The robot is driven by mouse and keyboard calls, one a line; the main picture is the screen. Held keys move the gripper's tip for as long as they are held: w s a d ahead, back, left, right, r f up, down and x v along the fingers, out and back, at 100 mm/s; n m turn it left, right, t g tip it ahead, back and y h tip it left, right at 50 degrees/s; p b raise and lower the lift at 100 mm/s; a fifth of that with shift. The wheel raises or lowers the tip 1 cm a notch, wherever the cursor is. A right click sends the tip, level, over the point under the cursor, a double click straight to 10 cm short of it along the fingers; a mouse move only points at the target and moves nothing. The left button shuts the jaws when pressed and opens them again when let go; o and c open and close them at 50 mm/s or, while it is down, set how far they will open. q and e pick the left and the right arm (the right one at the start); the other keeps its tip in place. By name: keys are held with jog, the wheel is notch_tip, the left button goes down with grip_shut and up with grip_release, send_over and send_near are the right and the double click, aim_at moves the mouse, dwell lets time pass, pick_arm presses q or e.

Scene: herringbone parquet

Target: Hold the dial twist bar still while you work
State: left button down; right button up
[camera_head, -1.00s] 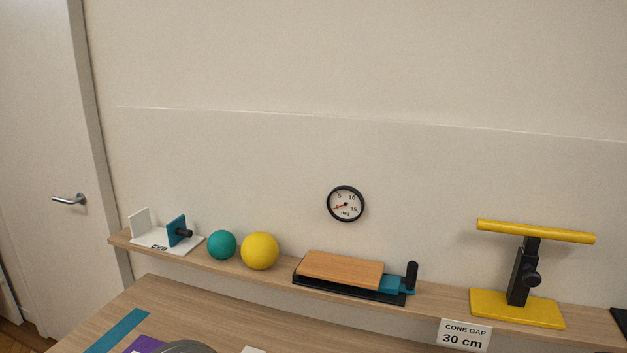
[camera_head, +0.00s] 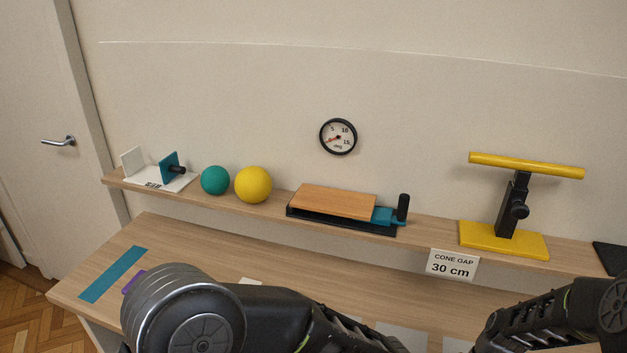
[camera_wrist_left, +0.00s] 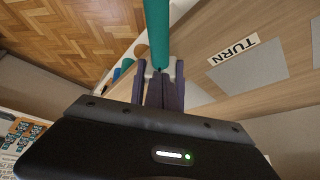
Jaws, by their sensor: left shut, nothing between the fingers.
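A teal bar (camera_wrist_left: 157,28) runs down from the top edge of the left wrist view and ends at the fingertips. I take it for the dial twist bar, but cannot be sure. My left gripper (camera_wrist_left: 160,72) is shut with nothing between its fingers. Its tips are at the near end of the bar; I cannot tell whether they touch it. A label reading TURN (camera_wrist_left: 233,51) lies to the right of the bar. In the head view a round gauge (camera_head: 338,136) marked in degrees hangs on the wall. Both grippers are out of the head view.
The shelf holds a teal ball (camera_head: 215,180), a yellow ball (camera_head: 253,184), a wood-topped slider (camera_head: 334,202) and a yellow T-shaped stand (camera_head: 503,242). A CONE GAP 30 cm sign (camera_head: 452,264) hangs at its front. My arms cover much of the table (camera_head: 160,235).

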pick_arm(q)
notch_tip(320, 180, up, 6)
dwell(0.7)
jog(key=shift+w+d+r, duration=0.15)
jog(key=shift+w+r, duration=0.15)
jog(key=shift+r, duration=0.25)
jog(key=shift+f, duration=0.1)
jog(key=shift+f, duration=3.45)
